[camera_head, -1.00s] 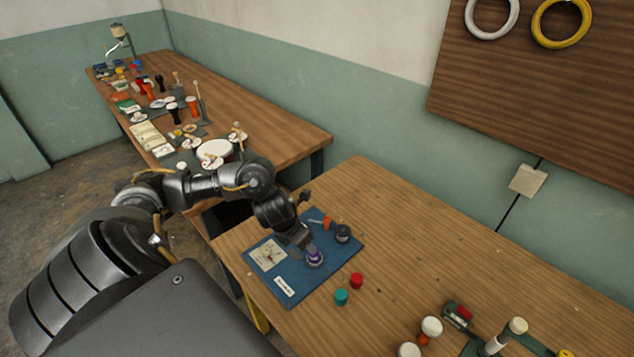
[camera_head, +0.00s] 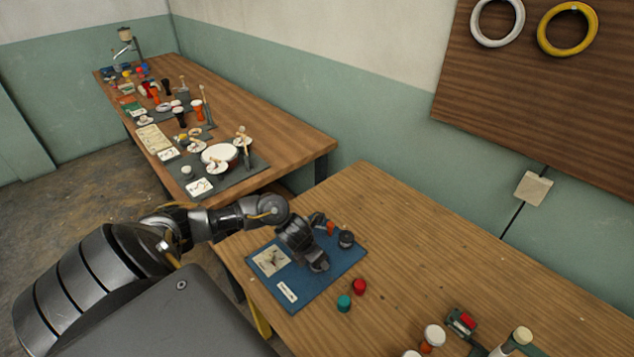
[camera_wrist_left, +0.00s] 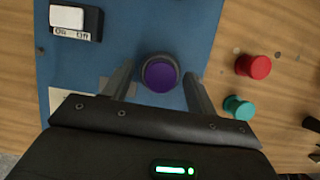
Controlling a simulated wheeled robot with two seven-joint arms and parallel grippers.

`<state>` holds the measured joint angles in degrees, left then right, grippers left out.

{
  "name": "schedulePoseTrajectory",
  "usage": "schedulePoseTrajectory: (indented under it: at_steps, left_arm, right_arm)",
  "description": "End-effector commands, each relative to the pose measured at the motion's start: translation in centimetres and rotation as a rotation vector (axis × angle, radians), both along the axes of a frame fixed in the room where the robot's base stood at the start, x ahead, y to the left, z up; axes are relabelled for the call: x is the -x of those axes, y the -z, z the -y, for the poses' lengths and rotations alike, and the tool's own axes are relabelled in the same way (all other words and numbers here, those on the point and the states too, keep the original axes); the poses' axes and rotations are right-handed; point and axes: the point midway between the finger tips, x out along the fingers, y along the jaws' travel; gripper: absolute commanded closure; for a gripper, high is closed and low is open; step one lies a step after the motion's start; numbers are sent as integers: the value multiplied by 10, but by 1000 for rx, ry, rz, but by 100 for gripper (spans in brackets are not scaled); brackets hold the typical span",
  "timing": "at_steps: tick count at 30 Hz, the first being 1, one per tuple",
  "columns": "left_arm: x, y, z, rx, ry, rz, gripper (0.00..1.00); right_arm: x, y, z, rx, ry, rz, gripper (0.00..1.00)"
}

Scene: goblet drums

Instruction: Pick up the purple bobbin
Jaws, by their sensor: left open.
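The purple bobbin (camera_wrist_left: 160,75) stands on the blue mat (camera_wrist_left: 115,50) in the left wrist view, its round purple top facing the camera. My left gripper (camera_wrist_left: 158,85) is open, with one finger on each side of the bobbin and a visible gap on both sides. In the head view my left gripper (camera_head: 316,262) is low over the blue mat (camera_head: 322,290) and hides the bobbin. My right gripper is not in view.
A red bobbin (camera_head: 359,286) and a teal bobbin (camera_head: 344,303) stand on the wood beside the mat. A dark round piece (camera_head: 346,239) and an orange item (camera_head: 325,224) are at the mat's far side. The table's middle is largely clear.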

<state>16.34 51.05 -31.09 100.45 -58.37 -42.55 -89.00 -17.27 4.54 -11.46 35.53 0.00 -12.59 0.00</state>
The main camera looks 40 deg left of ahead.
Motion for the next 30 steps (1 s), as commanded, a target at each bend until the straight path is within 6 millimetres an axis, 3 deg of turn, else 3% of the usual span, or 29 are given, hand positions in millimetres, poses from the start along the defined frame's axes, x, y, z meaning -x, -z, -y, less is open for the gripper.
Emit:
schedulePoseTrajectory:
  at_steps: [4,15,24,30]
  left_arm:
    - [0,0,0,0,0,0,44]
    - [0,0,0,0,0,0,92]
    - [0,-3,0,0,1,0,94]
    - [-1,-22,0,-1,3,3,94]
  right_arm:
    - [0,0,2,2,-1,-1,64]
    - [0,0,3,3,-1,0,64]
    - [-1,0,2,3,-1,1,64]
    - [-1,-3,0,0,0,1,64]
